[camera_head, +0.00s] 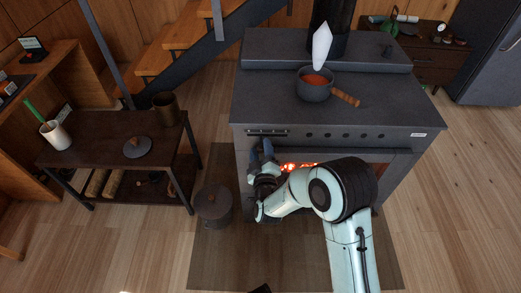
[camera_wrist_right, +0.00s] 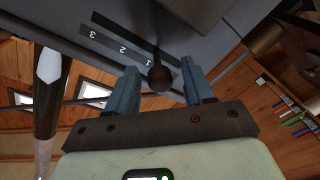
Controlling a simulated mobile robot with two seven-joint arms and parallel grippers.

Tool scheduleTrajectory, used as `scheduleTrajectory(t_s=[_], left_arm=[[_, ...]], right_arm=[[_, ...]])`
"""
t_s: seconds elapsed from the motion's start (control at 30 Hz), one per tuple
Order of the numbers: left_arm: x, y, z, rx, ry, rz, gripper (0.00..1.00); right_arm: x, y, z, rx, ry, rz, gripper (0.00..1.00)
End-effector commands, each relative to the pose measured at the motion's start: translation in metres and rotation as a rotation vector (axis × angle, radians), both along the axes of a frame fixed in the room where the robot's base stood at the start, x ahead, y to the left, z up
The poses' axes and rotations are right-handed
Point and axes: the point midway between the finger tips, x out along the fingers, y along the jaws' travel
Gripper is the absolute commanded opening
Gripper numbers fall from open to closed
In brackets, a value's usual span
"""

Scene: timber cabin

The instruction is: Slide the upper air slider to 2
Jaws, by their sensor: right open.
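The upper air slider's knob (camera_wrist_right: 160,78) is a dark ball on a short stem, set in a slot in the stove's dark front panel. The numbers 1, 2 and 3 (camera_wrist_right: 122,49) run beside the slot. The knob stands at the 1 end. My right gripper (camera_wrist_right: 161,86) is open, with one blue finger on each side of the knob; I see gaps, so it is not gripped. In the head view my right gripper (camera_head: 262,149) is at the upper left of the stove front, just below the slot (camera_head: 267,132), and hides the knob.
The stove (camera_head: 260,100) carries a pot (camera_head: 314,90) with orange-red contents and a wooden handle. Embers glow behind its front opening. A low table (camera_head: 100,130) stands at left, with a lidded dark canister (camera_head: 213,204) on the floor beside it. My right arm crosses the stove front.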

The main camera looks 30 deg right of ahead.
Motion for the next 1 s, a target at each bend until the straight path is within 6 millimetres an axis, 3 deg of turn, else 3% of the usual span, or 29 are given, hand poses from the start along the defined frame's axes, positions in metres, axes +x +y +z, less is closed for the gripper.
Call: scheduleTrajectory(t_s=[0.37,0.4,0.53,0.57,0.77,1.0], left_arm=[[0.002,0.001,-0.001,0.002,-0.006,0.003,0.43],[0.002,0.001,-0.001,0.002,-0.006,0.003,0.43],[0.002,0.001,-0.001,0.002,-0.006,0.003,0.43],[0.002,0.001,-0.001,0.003,-0.006,0.002,0.43],[0.002,0.001,-0.001,0.002,-0.005,0.002,0.43],[0.0,0.0,0.001,0.0,0.001,0.0,0.43]], right_arm=[[0.007,-0.003,0.0,-0.001,0.001,0.001,0.52],[0.007,-0.003,0.0,0.0,0.001,0.001,0.46],[0.006,-0.003,0.0,0.0,0.001,0.001,0.03],[0.006,-0.003,0.0,0.0,0.001,0.001,0.0],[0.004,-0.008,0.0,-0.001,0.0,-0.001,0.0],[-0.014,-0.038,0.0,-0.001,0.002,-0.004,0.0]])
